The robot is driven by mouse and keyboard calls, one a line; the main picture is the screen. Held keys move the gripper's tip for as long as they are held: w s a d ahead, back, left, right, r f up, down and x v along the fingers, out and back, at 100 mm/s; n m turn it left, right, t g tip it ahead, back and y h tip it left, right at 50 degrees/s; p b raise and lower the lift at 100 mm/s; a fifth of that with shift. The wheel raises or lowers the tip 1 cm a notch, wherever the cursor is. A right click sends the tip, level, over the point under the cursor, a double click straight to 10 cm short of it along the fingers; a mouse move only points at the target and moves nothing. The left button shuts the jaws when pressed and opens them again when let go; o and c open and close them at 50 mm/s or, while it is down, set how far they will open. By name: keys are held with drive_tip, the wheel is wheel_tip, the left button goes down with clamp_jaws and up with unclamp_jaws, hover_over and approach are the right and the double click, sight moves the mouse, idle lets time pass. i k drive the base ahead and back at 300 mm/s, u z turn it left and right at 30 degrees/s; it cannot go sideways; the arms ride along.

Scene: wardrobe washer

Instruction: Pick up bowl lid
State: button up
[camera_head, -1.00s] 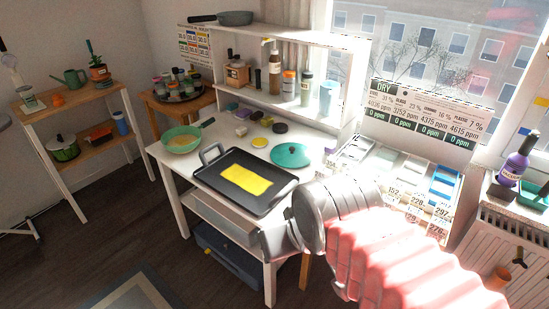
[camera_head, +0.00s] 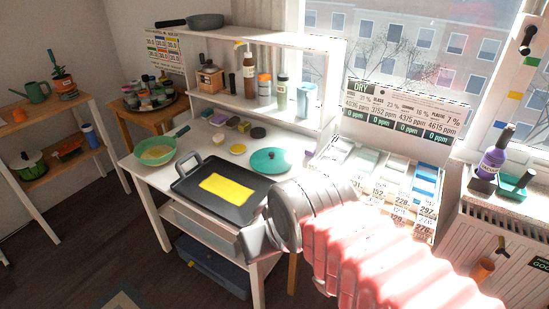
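A round teal lid with a small dark knob (camera_head: 270,161) lies flat on the white table, right of the black griddle pan. It looks like the bowl lid. My gripper (camera_head: 256,240) is a grey shape at the end of my pink-sleeved arm, in front of the table's near edge. In the picture it is below the lid and apart from it. Its fingers point away from the camera and are mostly hidden, so I cannot see whether they are open or hold anything.
The black griddle pan (camera_head: 190,188) with a yellow sheet (camera_head: 228,187) stands left of the lid. Small pucks (camera_head: 237,149) lie behind the pan. A raised shelf (camera_head: 232,100) with bottles closes the back. Labelled trays (camera_head: 355,165) stand right.

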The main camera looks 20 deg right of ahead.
sight(272, 160)
drive_tip(key=i, duration=0.85)
drive_tip(key=u, duration=0.05)
